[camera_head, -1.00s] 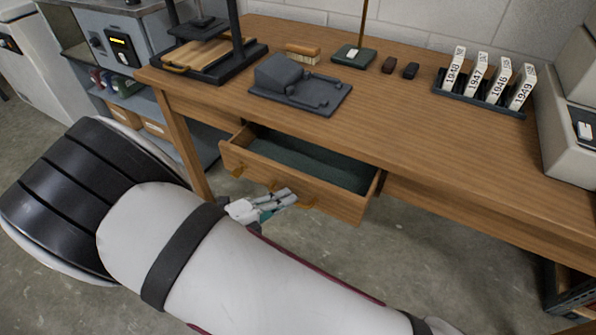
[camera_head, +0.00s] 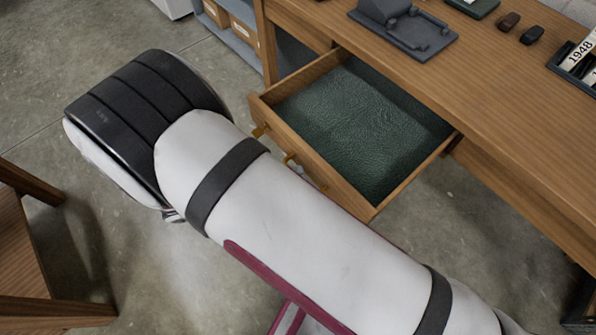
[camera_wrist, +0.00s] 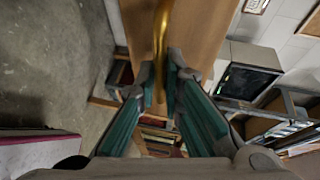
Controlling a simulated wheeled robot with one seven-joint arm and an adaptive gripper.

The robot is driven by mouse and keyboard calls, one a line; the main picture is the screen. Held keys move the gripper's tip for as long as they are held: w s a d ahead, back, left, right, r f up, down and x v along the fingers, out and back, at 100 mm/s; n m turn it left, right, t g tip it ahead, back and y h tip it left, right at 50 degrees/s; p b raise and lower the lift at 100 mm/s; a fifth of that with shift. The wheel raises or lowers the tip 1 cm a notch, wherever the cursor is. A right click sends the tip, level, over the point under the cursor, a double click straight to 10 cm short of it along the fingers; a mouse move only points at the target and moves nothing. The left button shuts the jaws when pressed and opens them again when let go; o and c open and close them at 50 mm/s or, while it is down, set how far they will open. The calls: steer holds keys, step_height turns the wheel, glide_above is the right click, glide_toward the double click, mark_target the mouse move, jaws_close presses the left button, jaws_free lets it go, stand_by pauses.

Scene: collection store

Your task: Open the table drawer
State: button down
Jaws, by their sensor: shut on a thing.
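The table (camera_head: 500,110) is wooden, and its drawer (camera_head: 411,171) stands well out from under the top, showing an empty green-lined inside. Brass fittings (camera_head: 289,158) sit on the drawer front, partly behind my arm. In the wrist view the brass handle (camera_wrist: 160,40) runs between the fingers of my gripper (camera_wrist: 161,78), against the brown wooden drawer front (camera_wrist: 205,25). My gripper is shut on the handle. In the head view my arm hides the gripper.
A wooden piece of furniture (camera_head: 25,255) stands at the lower left. A dark grey device (camera_head: 405,30) and two small dark blocks (camera_head: 520,28) lie on the tabletop. Shelves with boxes (camera_head: 228,22) are at the back left.

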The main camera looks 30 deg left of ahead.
steer(key=shift+a, duration=0.1)
steer(key=c, duration=1.7)
jaws_free()
steer(key=v, duration=1.2)
